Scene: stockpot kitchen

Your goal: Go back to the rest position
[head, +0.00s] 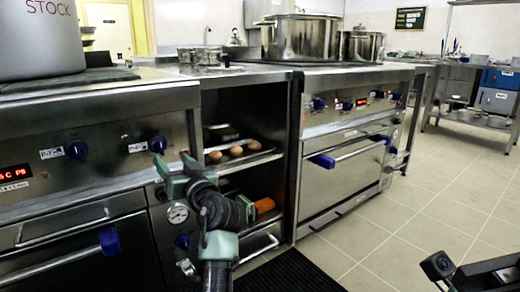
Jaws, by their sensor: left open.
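My left arm comes up from the bottom of the head view, in front of the open shelf unit and the left oven. My left gripper (173,164), green with dark tips, is in front of the left oven's control panel, close to its right edge. Its jaws are open and I see nothing between them. The wrist covers part of the lower shelf and the gauge area.
A large stock pot (40,40) stands on the left stove. Steel pots (300,38) stand on the right oven (345,165). Several brown round items (236,151) lie on a shelf tray; an orange item (265,205) sits lower. Tiled floor (410,225) is clear at right.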

